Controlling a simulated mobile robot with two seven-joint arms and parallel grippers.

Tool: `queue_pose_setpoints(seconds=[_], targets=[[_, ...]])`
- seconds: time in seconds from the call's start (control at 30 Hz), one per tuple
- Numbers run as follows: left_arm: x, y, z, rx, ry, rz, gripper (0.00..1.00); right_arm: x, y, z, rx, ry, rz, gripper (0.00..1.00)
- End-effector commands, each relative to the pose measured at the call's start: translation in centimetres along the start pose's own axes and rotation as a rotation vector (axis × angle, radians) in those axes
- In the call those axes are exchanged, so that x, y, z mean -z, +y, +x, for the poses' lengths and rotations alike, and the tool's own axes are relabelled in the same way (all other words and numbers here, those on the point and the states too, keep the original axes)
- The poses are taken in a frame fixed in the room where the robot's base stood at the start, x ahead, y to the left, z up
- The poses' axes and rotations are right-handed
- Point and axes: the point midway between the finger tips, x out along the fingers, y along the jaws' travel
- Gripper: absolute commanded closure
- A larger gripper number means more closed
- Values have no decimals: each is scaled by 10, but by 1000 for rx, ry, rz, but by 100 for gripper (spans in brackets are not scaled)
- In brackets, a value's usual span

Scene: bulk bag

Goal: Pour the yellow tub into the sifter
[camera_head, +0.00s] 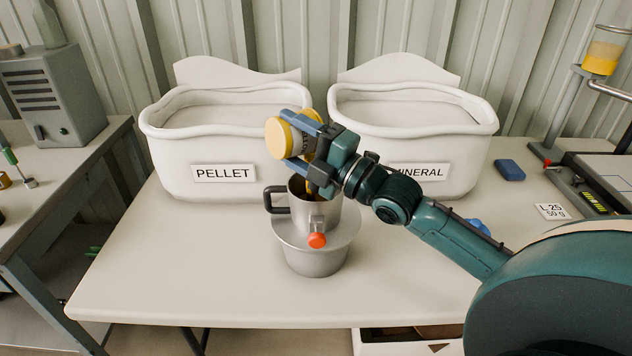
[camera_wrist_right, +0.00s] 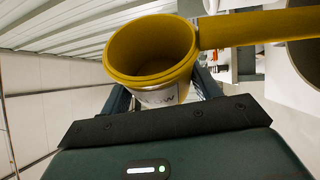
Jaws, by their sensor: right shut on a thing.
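The yellow tub (camera_head: 279,138) has a pale label band and lies tipped on its side above the sifter (camera_head: 318,216). My right gripper (camera_head: 305,140) is shut on the tub's middle. In the right wrist view the tub's open mouth (camera_wrist_right: 150,50) shows a yellow inside with no clear contents. A straight yellow band runs from its rim toward a grey rounded rim at the right; I cannot tell for certain whether it is a poured stream. The sifter is a metal cup with a black handle and orange knob, standing on a metal bowl (camera_head: 315,262). My left gripper is out of view.
A white PELLET bag (camera_head: 225,150) and a white MINERAL bag (camera_head: 440,150) stand behind the sifter. A blue block (camera_head: 510,170) and a small card (camera_head: 552,211) lie at the right. The table's left front (camera_head: 170,270) is clear.

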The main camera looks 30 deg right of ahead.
Motion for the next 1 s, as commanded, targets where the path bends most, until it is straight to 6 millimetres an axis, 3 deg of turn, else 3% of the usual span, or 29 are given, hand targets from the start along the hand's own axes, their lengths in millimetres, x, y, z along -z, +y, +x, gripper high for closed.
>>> queue_pose_setpoints(seconds=[0.5, 0.73, 1.0], targets=[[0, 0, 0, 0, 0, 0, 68, 0, 1, 0, -4, -1, 5, 69], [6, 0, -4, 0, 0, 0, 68, -7, 10, -1, -74, -40, 180, 69], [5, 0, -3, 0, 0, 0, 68, -8, 9, -1, -74, -39, 180, 69]])
